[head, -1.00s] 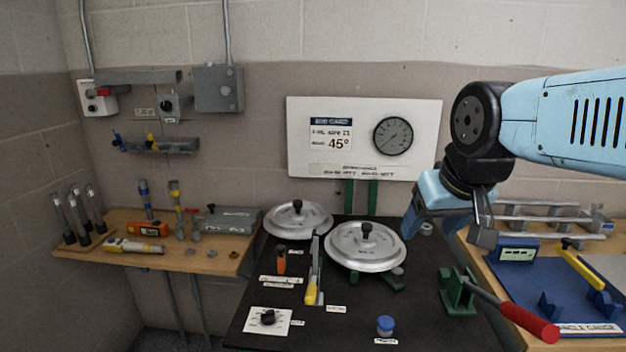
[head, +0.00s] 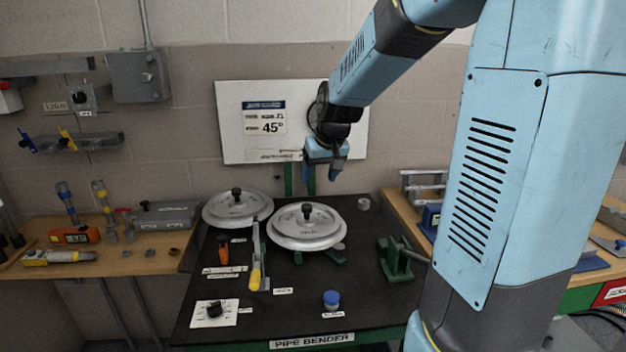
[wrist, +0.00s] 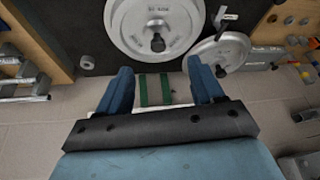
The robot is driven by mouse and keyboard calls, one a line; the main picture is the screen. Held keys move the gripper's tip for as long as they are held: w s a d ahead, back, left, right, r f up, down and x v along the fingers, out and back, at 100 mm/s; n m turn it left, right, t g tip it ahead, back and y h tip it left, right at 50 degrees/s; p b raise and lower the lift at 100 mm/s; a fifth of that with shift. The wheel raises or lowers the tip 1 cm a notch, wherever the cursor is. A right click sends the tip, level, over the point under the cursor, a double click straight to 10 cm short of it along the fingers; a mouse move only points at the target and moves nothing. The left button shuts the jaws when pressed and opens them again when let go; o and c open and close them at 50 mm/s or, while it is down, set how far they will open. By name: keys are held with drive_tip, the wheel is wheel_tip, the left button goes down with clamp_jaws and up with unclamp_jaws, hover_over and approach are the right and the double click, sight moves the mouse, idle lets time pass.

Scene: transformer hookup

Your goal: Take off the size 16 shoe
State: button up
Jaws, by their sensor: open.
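Two round silver shoes with black knobs sit on the black bench. The front shoe (head: 306,228) lies on the green bender parts; the other shoe (head: 237,208) is behind and to its left. Their lettering is too small for me to read the sizes surely. In the wrist view the front shoe (wrist: 140,38) is large at top centre and the other shoe (wrist: 222,52) is at its right. My gripper (head: 322,174) is open and empty, above the back edge of the bench, behind and above the front shoe. Its fingers (wrist: 160,78) are apart, touching neither shoe.
A job card board (head: 290,125) hangs on the wall close behind my gripper. A yellow-handled lever (head: 256,265), an orange-handled tool (head: 223,248), a blue-capped container (head: 331,299) and a green vise-like stand (head: 396,258) are on the bench. Wooden side tables flank it.

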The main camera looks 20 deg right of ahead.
approach(306, 204)
drive_tip(key=x, duration=0.3)
drive_tip(key=s+x, duration=0.1)
drive_tip(key=x, duration=0.6)
drive_tip(key=shift+f, duration=0.65)
clamp_jaws()
drive_tip(key=c, duration=0.5)
unclamp_jaws()
drive_tip(key=shift+s, duration=0.1)
clamp_jaws()
drive_tip(key=shift+r, duration=1.8)
drive_tip(key=shift+r, duration=2.45)
